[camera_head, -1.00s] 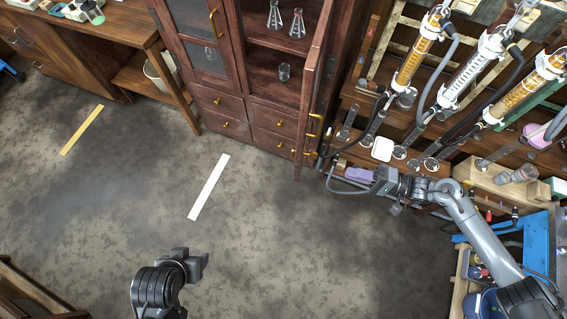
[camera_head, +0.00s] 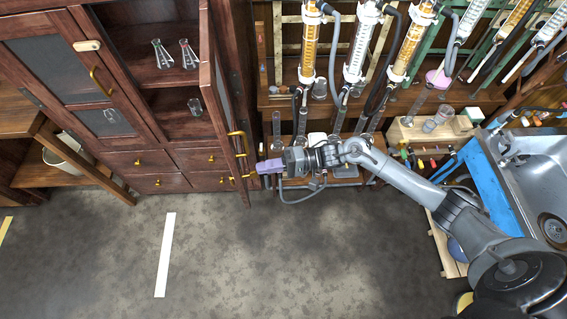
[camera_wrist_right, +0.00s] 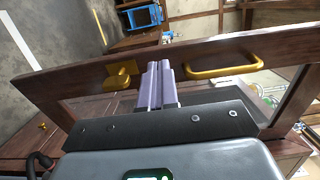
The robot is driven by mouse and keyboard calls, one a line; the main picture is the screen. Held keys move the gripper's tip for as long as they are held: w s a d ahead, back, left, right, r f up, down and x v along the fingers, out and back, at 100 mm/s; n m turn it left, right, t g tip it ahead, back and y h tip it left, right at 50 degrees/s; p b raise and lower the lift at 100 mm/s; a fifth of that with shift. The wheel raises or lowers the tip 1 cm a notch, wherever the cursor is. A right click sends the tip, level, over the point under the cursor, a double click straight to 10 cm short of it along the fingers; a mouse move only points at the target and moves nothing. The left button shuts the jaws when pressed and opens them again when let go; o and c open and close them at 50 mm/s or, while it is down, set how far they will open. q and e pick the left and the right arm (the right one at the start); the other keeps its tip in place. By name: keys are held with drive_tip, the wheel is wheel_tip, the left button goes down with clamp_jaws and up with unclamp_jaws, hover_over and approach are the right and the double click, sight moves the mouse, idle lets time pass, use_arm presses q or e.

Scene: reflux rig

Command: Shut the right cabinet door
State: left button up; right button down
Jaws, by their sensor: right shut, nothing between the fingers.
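The right cabinet door (camera_head: 219,100) stands open, swung outward and seen nearly edge-on in the head view. It carries brass handles, and the wrist view shows its wooden frame (camera_wrist_right: 85,80), a brass handle (camera_wrist_right: 225,67) and a brass latch piece (camera_wrist_right: 122,75). My right gripper (camera_head: 262,167) is beside the door's outer face, to its right, near the lower free end. Its pale purple fingers (camera_wrist_right: 157,85) are shut and empty, overlapping the door frame next to the latch piece. I cannot tell whether they touch it. My left gripper is out of view.
The open cabinet compartment holds glass flasks (camera_head: 188,54) and a beaker (camera_head: 195,106). The left cabinet door (camera_head: 65,65) is closed. A bench with glass columns (camera_head: 358,50) and hoses stands right of the door, close to my right arm. The floor (camera_head: 250,260) in front is clear.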

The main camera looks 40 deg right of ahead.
drive_tip(key=shift+x, duration=2.3)
